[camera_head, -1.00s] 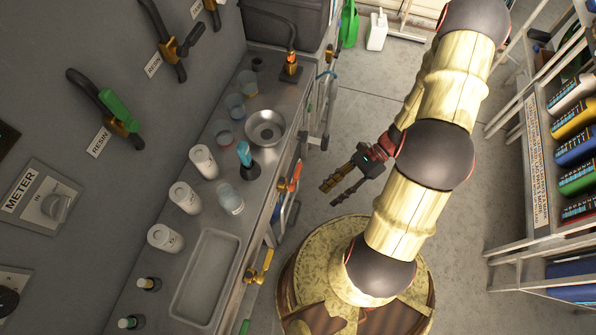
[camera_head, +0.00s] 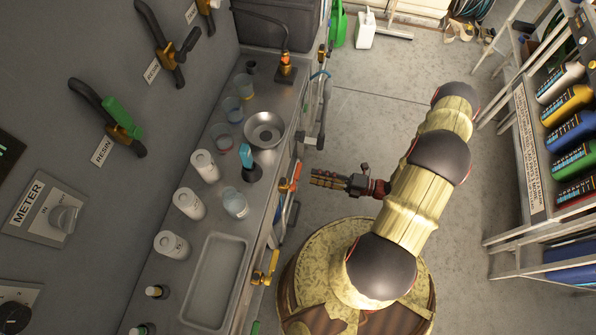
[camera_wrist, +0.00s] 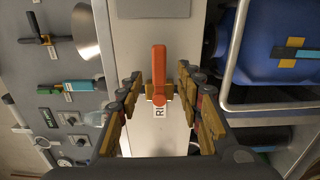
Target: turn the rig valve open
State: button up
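The rig valve (camera_wrist: 159,68) has an orange-red lever on a brass body, with a partly hidden label starting "RI" (camera_wrist: 158,112) below it in the wrist view. The lever runs along the upright of that picture. In the head view an orange-red lever (camera_head: 296,172) shows on the bench's front side, just left of my gripper (camera_head: 318,179). My gripper in the wrist view (camera_wrist: 160,92) is open, its fingers on either side of the valve. In the head view a gap remains between fingertips and lever, and the fingers overlap one another.
The bench (camera_head: 180,310) carries a metal bowl (camera_head: 264,130), white jars (camera_head: 188,203) and cups. A yellow-handled valve (camera_head: 264,268) is nearer on the bench front. A bottle rack (camera_head: 515,245) stands at the right. The floor (camera_head: 370,125) around my arm is clear.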

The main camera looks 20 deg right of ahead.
aim_at(298, 172)
jog(key=shift+b+x, duration=0.95)
jog(key=shift+x, duration=3)
jog(key=shift+c, duration=0.2)
grip_shut()
